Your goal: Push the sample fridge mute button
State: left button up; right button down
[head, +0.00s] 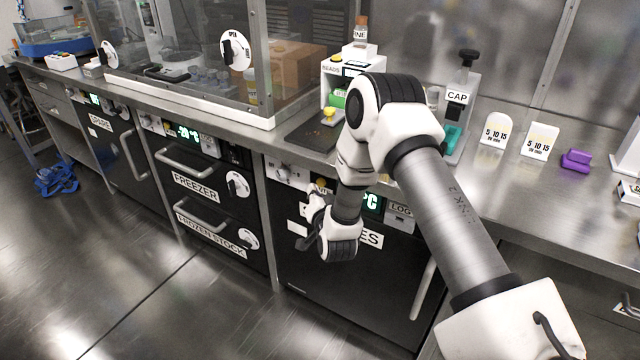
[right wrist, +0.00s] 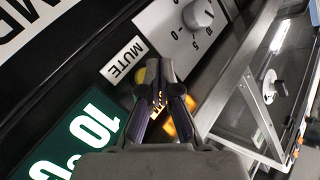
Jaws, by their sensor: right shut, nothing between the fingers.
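The sample fridge (head: 305,262) is the dark under-bench unit in the middle of the head view, its name label partly hidden by my right arm. In the right wrist view, its panel shows a white MUTE label (right wrist: 122,60), a green 10°C display (right wrist: 88,127) and a grey dial (right wrist: 198,15). My right gripper (right wrist: 158,70) is shut and empty, its tips just beside the MUTE label. A yellow patch (right wrist: 141,75) shows beside the fingertips, mostly hidden; whether they touch it I cannot tell. My left gripper is not in view.
The steel bench (head: 500,190) runs above the fridge. The freezer drawers (head: 195,185) are to its left. A CAP stand (head: 458,105), white cards (head: 540,140) and a purple holder (head: 576,160) stand on the bench. The floor in front is clear.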

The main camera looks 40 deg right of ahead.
jog(key=shift+d, duration=0.1)
jog(key=shift+w+d, duration=0.15)
jog(key=shift+d, duration=0.15)
jog(key=shift+w+d, duration=0.2)
jog(key=shift+d, duration=0.25)
dwell(0.6)
jog(key=shift+a, duration=0.15)
jog(key=shift+s+a, duration=0.4)
jog(key=shift+a, duration=0.3)
jog(key=a, duration=0.1)
jog(key=s+a, duration=0.1)
jog(key=a, duration=0.1)
jog(key=s+a, duration=0.1)
jog(key=shift+a+b, duration=0.3)
jog(key=shift+b, duration=0.05)
jog(key=shift+f, duration=0.1)
dwell(0.7)
